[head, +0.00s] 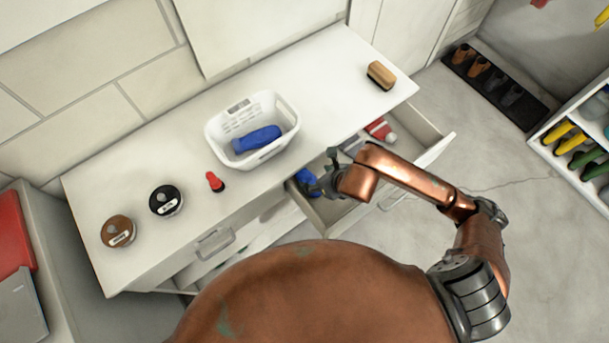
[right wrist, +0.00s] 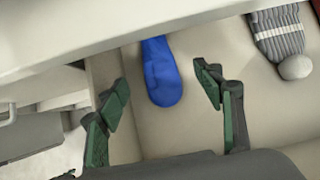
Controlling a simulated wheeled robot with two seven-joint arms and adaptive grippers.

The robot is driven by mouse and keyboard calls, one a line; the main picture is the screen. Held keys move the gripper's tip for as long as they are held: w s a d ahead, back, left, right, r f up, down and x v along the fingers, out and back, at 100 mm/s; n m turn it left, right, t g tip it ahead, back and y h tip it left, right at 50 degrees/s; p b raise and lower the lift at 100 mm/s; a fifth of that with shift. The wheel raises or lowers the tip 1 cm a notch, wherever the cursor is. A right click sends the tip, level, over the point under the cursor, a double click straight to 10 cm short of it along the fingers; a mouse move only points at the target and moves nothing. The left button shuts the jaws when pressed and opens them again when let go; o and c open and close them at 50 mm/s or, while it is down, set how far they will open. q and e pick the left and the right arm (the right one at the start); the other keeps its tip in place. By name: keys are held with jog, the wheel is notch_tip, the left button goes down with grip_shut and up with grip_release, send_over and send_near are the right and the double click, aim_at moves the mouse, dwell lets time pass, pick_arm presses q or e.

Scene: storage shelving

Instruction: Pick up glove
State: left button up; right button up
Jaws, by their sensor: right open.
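A blue glove (right wrist: 162,75) lies in the open drawer in the right wrist view, partly hidden under the counter's edge. In the head view a bit of this glove (head: 306,179) shows just left of my right gripper (head: 322,184). The gripper also shows in the right wrist view (right wrist: 160,95), with its fingers spread, nothing between them, and the glove beyond and between the fingertips. Another blue glove-like item (head: 256,139) lies in a white basket (head: 212,131) on the counter. My left gripper is not in view.
The open drawer (head: 436,152) also holds a grey knit hat (right wrist: 279,38) and a red item (head: 379,129). On the white counter (head: 330,70) are a brush (head: 381,75), a red-and-black item (head: 214,182) and two round tins (head: 166,201). The counter overhangs the drawer.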

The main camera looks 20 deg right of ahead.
aim_at(308, 179)
jog(key=shift+w+f, duration=0.25)
jog(key=shift+f, duration=0.6)
jog(key=shift+b+x, duration=0.5)
jog(key=shift+x, duration=0.25)
jog(key=x, duration=0.1)
jog(key=b+x, duration=0.1)
jog(key=x, duration=0.2)
jog(key=shift+s+a+f+b, duration=0.2)
jog(key=shift+a+f+b, duration=0.1)
jog(key=shift+f+b, duration=0.1)
jog(key=shift+w+a+f, duration=0.1)
jog(key=shift+w+f, duration=0.2)
jog(key=shift+f, duration=0.1)
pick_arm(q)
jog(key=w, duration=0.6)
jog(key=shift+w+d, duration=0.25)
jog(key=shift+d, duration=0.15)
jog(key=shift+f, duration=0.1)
pick_arm(e)
jog(key=c, duration=1.3)
